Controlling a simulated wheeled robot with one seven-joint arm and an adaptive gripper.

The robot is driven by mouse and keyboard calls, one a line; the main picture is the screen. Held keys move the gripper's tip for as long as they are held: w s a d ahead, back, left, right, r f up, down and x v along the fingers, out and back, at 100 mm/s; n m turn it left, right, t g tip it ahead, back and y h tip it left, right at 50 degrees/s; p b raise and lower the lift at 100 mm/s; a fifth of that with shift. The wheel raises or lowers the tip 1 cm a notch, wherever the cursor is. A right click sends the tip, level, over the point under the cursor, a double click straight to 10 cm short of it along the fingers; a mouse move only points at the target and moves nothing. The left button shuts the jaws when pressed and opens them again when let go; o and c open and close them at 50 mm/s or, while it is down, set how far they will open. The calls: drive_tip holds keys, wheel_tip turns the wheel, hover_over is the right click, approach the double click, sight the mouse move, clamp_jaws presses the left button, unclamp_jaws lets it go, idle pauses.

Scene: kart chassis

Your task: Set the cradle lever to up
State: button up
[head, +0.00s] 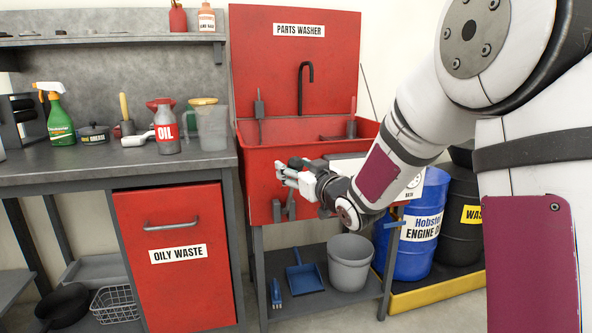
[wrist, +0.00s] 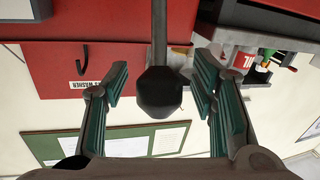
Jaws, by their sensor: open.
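A dark faceted knob (wrist: 160,92) on a straight grey rod (wrist: 160,35) shows in the wrist view; it looks like the cradle lever, though no label shows. The rod runs from the knob to the picture's top edge. My gripper (wrist: 161,98) is open, with its green-padded fingers on either side of the knob and visible gaps to it. In the head view my gripper (head: 281,173) is in front of the red parts washer (head: 258,172). The knob cannot be made out there. A grey fitting (head: 290,207) shows on the washer front just below my gripper.
The washer's upright back panel (head: 340,60) carries a black spout (head: 304,85). A workbench (head: 190,160) with an oil can and bottles stands left. A grey bucket (head: 349,262) sits on the lower shelf. Blue and black drums (head: 415,240) stand right, partly behind my arm.

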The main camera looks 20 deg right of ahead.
clamp_jaws()
drive_tip(key=w+r+g+p, duration=0.1)
drive_tip(key=p, duration=0.2)
drive_tip(key=shift+w+r, duration=0.25)
drive_tip(key=shift+w, duration=0.05)
drive_tip(key=w+p, duration=0.1)
drive_tip(key=p, duration=0.1)
drive_tip(key=w+r+g+p, duration=0.1)
drive_tip(key=p, duration=0.3)
drive_tip(key=shift+w+r, duration=0.25)
drive_tip(key=shift+w, duration=0.15)
drive_tip(key=w+g+p, duration=0.1)
drive_tip(key=p, duration=0.2)
drive_tip(key=w+r+g+p, duration=0.1)
drive_tip(key=w+p, duration=0.1)
drive_tip(key=p, duration=0.2)
drive_tip(key=w+m+g+p, duration=0.1)
drive_tip(key=w+p, duration=0.1)
drive_tip(key=p, duration=0.2)
drive_tip(key=shift+w+r+h, duration=0.2)
drive_tip(key=shift+w+h, duration=0.05)
drive_tip(key=shift+h, duration=0.05)
